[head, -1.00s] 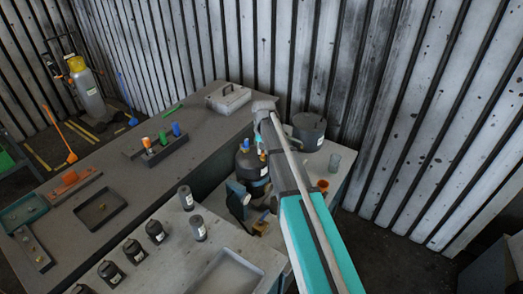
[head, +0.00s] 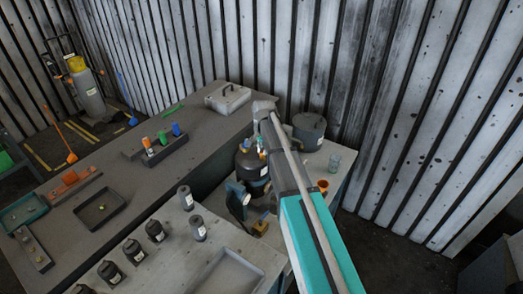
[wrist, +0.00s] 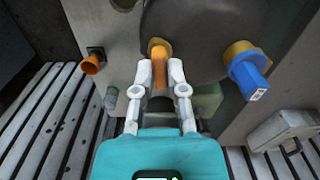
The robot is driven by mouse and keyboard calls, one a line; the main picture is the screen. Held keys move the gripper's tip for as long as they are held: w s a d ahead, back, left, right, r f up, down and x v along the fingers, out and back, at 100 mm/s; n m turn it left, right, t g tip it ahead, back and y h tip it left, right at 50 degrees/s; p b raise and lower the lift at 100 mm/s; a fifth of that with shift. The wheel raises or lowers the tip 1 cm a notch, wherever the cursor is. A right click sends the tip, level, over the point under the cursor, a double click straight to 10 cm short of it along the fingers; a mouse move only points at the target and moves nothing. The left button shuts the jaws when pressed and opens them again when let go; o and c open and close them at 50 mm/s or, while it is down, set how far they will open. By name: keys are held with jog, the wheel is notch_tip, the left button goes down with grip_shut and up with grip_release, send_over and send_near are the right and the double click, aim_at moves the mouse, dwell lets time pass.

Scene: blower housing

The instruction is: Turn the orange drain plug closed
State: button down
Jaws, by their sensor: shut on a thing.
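In the wrist view, the orange drain plug (wrist: 158,50) sticks out from the lower edge of a dark grey rounded housing (wrist: 205,38). My gripper (wrist: 160,72) has its two pale fingers closed on the plug's sides, and the plug's near end lies between the fingertips. A blue plug (wrist: 247,76) with a yellow collar sits to the right on the same housing. In the head view, I take the dark rounded body (head: 250,166) beside my arm to be the housing. The orange plug and the finger contact cannot be made out there.
An orange cup-like part (wrist: 92,64) is left of the gripper in the wrist view. A grey case (wrist: 285,130) stands at the lower right. In the head view, a lidded grey pot (head: 309,129) stands right of my arm, and small dark bottles (head: 156,230) stand at front left.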

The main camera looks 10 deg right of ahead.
jog(key=c, duration=0.7)
grip_release()
jog(key=shift+r, duration=0.1)
